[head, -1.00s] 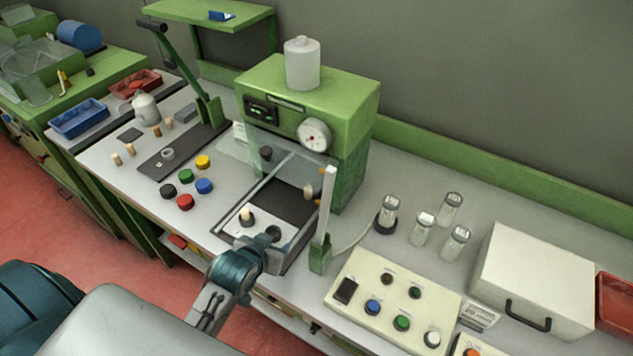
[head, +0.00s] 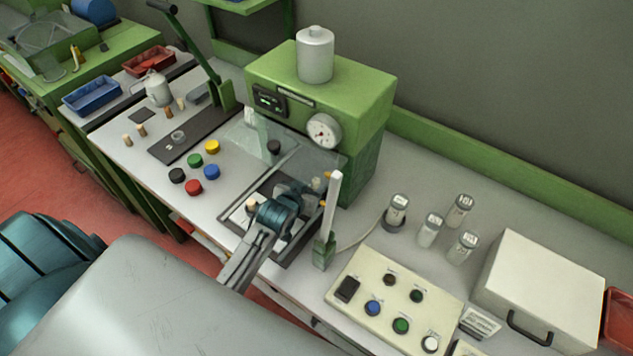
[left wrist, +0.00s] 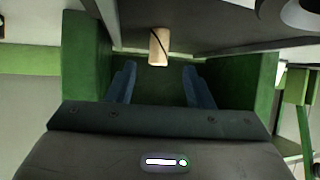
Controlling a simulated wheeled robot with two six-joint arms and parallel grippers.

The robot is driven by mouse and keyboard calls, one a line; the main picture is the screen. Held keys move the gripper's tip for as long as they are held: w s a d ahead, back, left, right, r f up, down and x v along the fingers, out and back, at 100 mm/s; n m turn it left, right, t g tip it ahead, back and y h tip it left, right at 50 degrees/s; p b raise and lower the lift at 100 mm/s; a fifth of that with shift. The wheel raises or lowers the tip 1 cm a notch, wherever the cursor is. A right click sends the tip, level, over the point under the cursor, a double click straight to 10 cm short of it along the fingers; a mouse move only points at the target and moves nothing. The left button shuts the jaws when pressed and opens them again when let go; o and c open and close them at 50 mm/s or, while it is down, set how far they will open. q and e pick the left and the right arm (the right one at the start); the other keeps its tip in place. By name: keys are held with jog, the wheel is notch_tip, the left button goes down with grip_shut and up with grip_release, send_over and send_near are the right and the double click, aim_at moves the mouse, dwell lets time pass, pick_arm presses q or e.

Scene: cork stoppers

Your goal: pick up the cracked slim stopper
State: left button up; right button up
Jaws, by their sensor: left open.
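In the left wrist view, a slim pale cork stopper (left wrist: 158,47) with a dark crack line slanting across it stands just past my fingertips, centred between them. My left gripper (left wrist: 160,80) is open, its two blue fingers apart with nothing between them. In the head view, my left gripper (head: 287,208) reaches into the front of the green press (head: 320,85), and its wrist hides what lies before it, so I cannot make out the cracked stopper there. Another pale stopper (head: 251,204) stands left of the wrist at the press's front. My right gripper is not in view.
Green walls flank the fingers in the wrist view. A clear guard (head: 250,140) and an upright white-topped post (head: 331,205) stand close to the arm. A button panel (head: 385,305) and several jars (head: 430,230) are to the right. Several corks (head: 128,139) and coloured caps (head: 193,187) are left.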

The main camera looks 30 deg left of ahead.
pick_arm(q)
jog(key=shift+p+x, duration=0.65)
jog(key=shift+x, duration=1.25)
jog(key=shift+d, duration=0.15)
grip_shut()
